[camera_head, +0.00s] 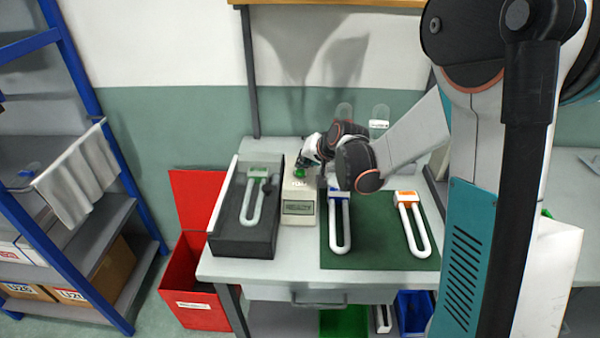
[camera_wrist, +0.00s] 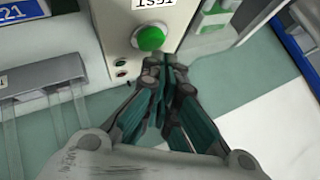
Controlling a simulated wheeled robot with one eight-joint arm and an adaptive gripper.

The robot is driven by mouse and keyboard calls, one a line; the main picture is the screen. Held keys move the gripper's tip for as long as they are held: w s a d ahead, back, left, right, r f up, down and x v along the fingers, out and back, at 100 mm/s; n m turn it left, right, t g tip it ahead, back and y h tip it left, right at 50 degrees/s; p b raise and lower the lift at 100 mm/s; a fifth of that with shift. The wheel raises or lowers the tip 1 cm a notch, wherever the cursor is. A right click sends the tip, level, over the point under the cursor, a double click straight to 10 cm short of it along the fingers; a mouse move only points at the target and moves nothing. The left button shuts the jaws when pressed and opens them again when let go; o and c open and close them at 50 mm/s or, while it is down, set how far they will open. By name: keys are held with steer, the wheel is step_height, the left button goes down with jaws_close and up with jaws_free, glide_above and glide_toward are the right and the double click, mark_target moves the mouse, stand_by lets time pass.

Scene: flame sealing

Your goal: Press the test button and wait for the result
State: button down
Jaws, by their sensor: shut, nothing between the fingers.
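The tester (camera_head: 298,208) is a pale box with a small display at its front, standing on the table between a dark tray and a green mat. Its display text is too small to read. In the wrist view, the round green test button (camera_wrist: 151,38) sits on the tester's pale face (camera_wrist: 165,14), below a printed label. My gripper (camera_head: 301,171) is over the rear part of the tester. In the wrist view my gripper (camera_wrist: 162,62) is shut and empty, its fingertips close beside the button. I cannot tell whether they touch it.
A dark tray (camera_head: 240,244) at left holds a green-topped U-shaped piece (camera_head: 252,208). The green mat (camera_head: 375,235) bears a blue-topped piece (camera_head: 340,226) and an orange-topped piece (camera_head: 413,226). A red bin (camera_head: 192,290) stands left of the table, near a blue-framed shelf (camera_head: 70,270).

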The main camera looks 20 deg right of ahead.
mark_target(303, 170)
steer(key=shift+f+b, duration=0.4)
steer(key=shift+f, duration=0.15)
stand_by(0.8)
steer(key=shift+r, duration=0.15)
steer(key=shift+r+p, duration=0.65)
steer(key=shift+r, duration=0.2)
step_height(303, 170, up, 6)
steer(key=p, duration=0.4)
stand_by(0.7)
